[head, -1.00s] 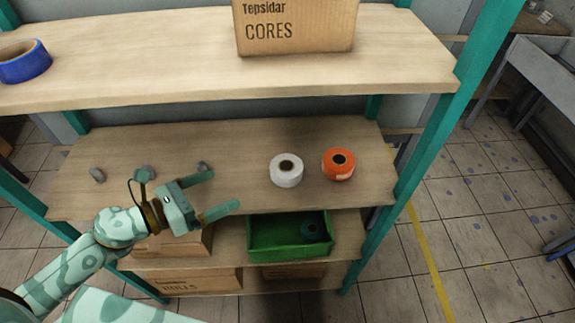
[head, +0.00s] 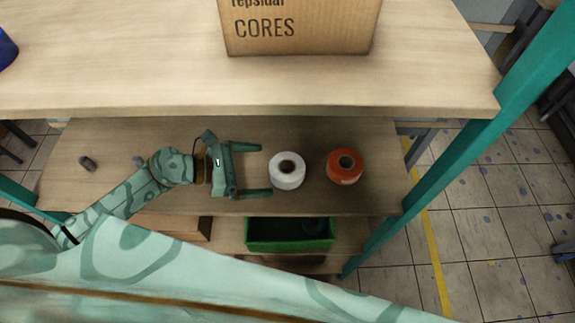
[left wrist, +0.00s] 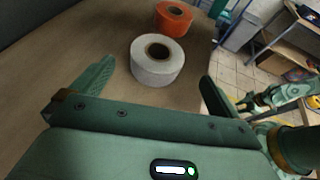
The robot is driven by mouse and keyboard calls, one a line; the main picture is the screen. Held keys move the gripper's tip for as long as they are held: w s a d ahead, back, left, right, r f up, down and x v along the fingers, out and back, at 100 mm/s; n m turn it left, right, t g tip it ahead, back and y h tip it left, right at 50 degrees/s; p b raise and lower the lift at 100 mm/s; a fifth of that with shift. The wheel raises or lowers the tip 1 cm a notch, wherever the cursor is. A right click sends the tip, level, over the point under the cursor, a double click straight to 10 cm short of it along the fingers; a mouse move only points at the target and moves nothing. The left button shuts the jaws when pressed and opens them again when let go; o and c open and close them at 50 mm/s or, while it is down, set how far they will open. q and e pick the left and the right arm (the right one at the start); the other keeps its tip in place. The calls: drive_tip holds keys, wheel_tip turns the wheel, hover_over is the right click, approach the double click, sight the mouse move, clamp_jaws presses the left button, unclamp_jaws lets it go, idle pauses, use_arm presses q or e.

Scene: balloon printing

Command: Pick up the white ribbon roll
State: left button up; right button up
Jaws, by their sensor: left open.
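The white ribbon roll (head: 287,172) lies flat on the middle shelf, its dark core facing up. It also shows in the left wrist view (left wrist: 158,62), ahead of the fingers and between their lines. My left gripper (head: 264,170) is open and empty, just left of the roll, with its fingers pointing right toward it. In the left wrist view the open fingers (left wrist: 155,92) stand wide on both sides. The roll looks close to the fingertips; I cannot tell whether they touch it.
An orange roll (head: 345,166) stands right of the white one. The upper shelf (head: 420,85) with a cardboard box (head: 300,28) hangs above. A green bin (head: 290,238) is below. A teal post (head: 450,165) bounds the right side. A small grey object (head: 87,163) lies at left.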

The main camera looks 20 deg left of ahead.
sight(286, 170)
use_arm(q)
drive_tip(key=x, duration=0.3)
drive_tip(key=shift+w+a+r, duration=0.1)
drive_tip(key=x, duration=0.3)
drive_tip(key=f+x, duration=0.1)
drive_tip(key=x, duration=0.2)
drive_tip(key=shift+a, duration=0.25)
drive_tip(key=c, duration=1.1)
drive_tip(key=shift+s+a, duration=0.1)
drive_tip(key=shift+s, duration=0.1)
